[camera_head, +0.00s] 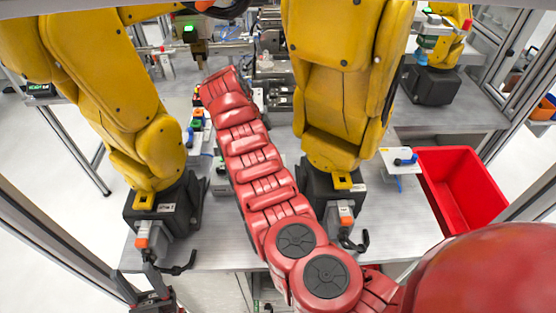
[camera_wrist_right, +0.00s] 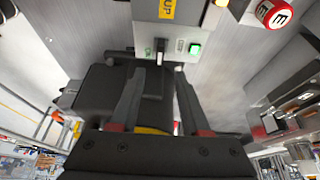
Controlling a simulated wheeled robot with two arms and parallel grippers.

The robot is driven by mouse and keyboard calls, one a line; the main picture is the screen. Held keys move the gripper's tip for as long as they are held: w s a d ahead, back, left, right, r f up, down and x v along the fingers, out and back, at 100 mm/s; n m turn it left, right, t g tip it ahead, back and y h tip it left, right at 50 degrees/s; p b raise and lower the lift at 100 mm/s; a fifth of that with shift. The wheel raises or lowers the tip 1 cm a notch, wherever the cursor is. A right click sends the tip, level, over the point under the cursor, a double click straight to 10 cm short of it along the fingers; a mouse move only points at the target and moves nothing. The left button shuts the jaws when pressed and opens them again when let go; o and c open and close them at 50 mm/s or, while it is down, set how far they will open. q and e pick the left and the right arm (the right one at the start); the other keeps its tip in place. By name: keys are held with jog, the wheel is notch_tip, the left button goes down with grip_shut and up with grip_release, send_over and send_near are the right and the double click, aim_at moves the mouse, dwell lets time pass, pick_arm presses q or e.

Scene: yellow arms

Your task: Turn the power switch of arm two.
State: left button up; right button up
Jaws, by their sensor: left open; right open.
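In the right wrist view a grey panel (camera_wrist_right: 172,28) carries a black switch lever (camera_wrist_right: 161,47) and a lit green lamp (camera_wrist_right: 195,50). My right gripper (camera_wrist_right: 160,78) is open, its two dark fingers pointing at the panel on either side of the lever. They look apart from it, though the depth is hard to judge. No readable label shows which arm this switch serves. In the head view my red right arm reaches up and away over the table, and its gripper is hidden. My left gripper (camera_head: 142,288) is open and empty at the lower left, off the table's front edge.
Two large yellow arms stand on black bases, left (camera_head: 165,208) and right (camera_head: 318,185), flanking my red arm. A red bin (camera_head: 465,175) is at the right. Some tabletop (camera_head: 395,235) is bare.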

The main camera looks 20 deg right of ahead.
jog(key=p+x, duration=0.2)
jog(key=x, duration=0.3)
jog(key=shift+s+d+f, duration=0.1)
jog(key=shift+s+f, duration=0.05)
jog(key=shift+d+f, duration=0.1)
jog(key=shift+f, duration=0.35)
grip_shut()
